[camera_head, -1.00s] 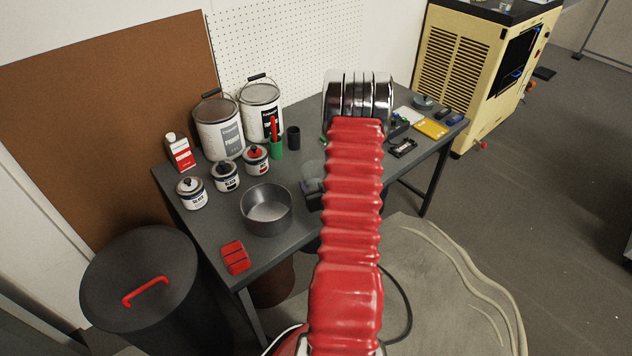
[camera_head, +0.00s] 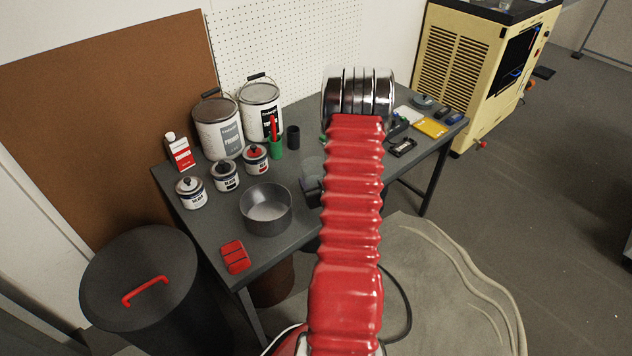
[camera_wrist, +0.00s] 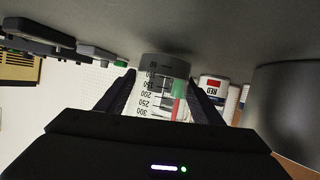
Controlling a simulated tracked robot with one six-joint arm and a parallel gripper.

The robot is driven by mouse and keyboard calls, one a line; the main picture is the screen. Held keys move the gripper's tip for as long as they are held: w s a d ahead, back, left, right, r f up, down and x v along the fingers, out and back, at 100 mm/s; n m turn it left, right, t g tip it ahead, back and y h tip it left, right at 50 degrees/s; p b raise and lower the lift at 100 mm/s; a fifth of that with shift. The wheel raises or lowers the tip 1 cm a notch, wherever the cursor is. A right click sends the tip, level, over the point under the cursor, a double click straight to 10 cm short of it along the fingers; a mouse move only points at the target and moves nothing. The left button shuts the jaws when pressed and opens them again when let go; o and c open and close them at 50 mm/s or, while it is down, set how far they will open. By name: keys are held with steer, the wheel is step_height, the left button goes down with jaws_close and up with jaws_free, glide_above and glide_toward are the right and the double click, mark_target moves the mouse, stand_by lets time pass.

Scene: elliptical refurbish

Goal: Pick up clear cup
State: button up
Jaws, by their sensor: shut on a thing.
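The clear cup (camera_wrist: 163,92) has black measuring marks and shows upside down in the wrist view. My gripper (camera_wrist: 162,78) is shut on it, with one dark finger on each side of its wall. The cup's base is close to the grey tabletop; I cannot tell whether it touches.
On the grey table (camera_head: 225,213) stand a metal bowl (camera_head: 266,212), several small paint tins (camera_head: 226,176), two large cans (camera_head: 218,130), a green cup (camera_head: 277,149) and a dark cup (camera_head: 293,138). A yellow item (camera_head: 431,127) lies at the right.

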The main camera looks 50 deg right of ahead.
mark_target(315, 159)
steer(key=shift+r, duration=4.35)
steer(key=shift+r, duration=0.1)
steer(key=shift+a, duration=0.1)
